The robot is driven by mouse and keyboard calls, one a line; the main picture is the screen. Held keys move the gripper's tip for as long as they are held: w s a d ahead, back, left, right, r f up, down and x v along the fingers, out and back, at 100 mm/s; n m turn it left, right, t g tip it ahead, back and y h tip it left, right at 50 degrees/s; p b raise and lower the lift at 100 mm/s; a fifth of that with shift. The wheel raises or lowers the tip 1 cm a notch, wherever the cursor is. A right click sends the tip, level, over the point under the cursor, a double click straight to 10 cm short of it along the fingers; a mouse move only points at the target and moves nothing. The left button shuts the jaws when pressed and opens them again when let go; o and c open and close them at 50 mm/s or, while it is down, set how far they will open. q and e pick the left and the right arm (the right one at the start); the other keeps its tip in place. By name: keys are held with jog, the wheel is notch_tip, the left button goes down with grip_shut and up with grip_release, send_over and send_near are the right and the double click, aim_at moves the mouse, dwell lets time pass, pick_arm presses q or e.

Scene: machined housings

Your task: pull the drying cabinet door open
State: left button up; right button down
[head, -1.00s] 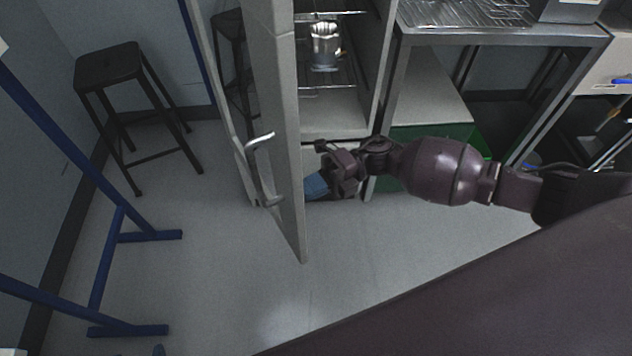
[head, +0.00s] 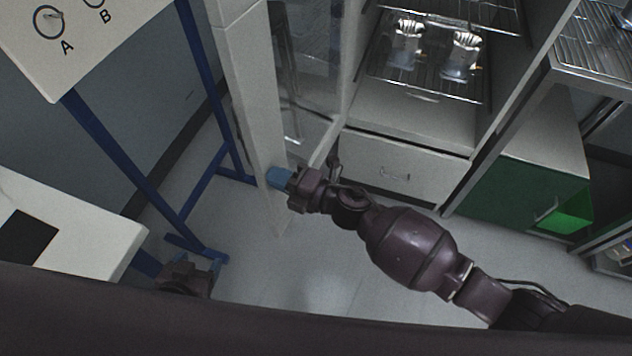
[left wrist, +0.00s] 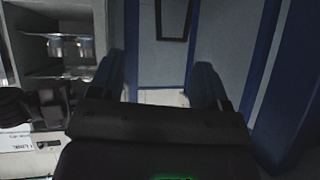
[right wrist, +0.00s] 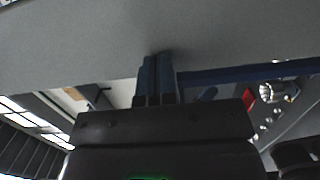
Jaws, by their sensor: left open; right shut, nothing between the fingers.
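The drying cabinet door (head: 252,110) is a pale panel standing swung open, left of the cabinet's open interior (head: 415,105). Its handle is not visible now. My right gripper (head: 281,178) is shut and empty, its blue fingertips at the inner side of the door near the free edge. In the right wrist view the shut fingers (right wrist: 157,77) point at a grey surface, apparently the door (right wrist: 110,45); contact looks likely. My left gripper (head: 200,272) is low at the left, away from the door. In the left wrist view its fingers (left wrist: 168,82) are apart with nothing between them.
Metal housings (head: 405,45) stand on a wire shelf inside the cabinet, above a drawer (head: 400,172). A blue frame (head: 120,150) and a white box-like surface (head: 85,225) are at the left. A green bin (head: 565,218) is at the right. Floor below the door is clear.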

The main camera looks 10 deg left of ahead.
pick_arm(q)
jog(key=shift+w+d+f+b, duration=0.4)
jog(key=shift+f+b, duration=0.3)
jog(key=shift+b, duration=0.45)
pick_arm(e)
jog(key=w+a+m+t, duration=0.1)
jog(key=w+a, duration=0.3)
jog(key=a, duration=0.7)
jog(key=shift+w+a+t+h, duration=0.15)
jog(key=shift+a+t+h, duration=0.1)
jog(key=shift+t+h, duration=0.05)
pick_arm(q)
jog(key=shift+s+a, duration=0.15)
pick_arm(e)
jog(key=shift+d, duration=0.1)
